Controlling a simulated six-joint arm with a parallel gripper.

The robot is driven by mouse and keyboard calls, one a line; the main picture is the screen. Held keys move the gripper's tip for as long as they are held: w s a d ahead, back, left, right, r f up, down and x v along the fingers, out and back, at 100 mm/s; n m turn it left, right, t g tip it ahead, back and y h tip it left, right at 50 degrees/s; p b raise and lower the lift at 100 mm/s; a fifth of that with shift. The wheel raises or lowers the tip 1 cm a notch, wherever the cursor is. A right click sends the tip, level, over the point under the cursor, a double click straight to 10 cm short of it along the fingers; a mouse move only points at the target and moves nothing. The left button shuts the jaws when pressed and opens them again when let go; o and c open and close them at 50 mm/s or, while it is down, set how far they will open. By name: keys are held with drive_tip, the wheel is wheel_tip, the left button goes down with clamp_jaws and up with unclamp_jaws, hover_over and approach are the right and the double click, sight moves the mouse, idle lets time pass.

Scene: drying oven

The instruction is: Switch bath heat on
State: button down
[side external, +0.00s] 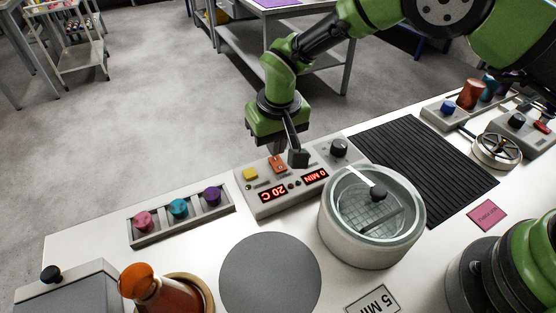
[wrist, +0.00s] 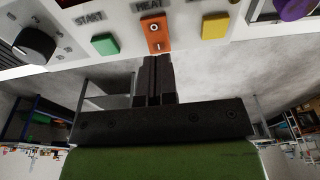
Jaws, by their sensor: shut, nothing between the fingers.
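The bath's control panel (side external: 262,206) has an orange rocker switch (side external: 278,164) on top. In the wrist view the rocker (wrist: 155,34) is marked O and I under the word HEAT, between a green START button (wrist: 105,44) and a yellow button (wrist: 215,25). Which way it is tipped I cannot tell. My gripper (wrist: 156,58) is shut and empty, its fingertips at the I end of the rocker; contact is unclear. In the side view my gripper (side external: 278,149) points down over the rocker. The red displays read 20 C (side external: 272,193) and 0 MIN (side external: 314,177).
The round bath with a glass lid (side external: 372,250) stands right of the panel. A black knob (side external: 339,148) is on the panel's right end. A black ribbed mat (side external: 440,165) lies further right.

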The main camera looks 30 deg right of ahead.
drive_tip(key=shift+f, duration=1)
idle(0.3)
drive_tip(key=shift+r, duration=3.5)
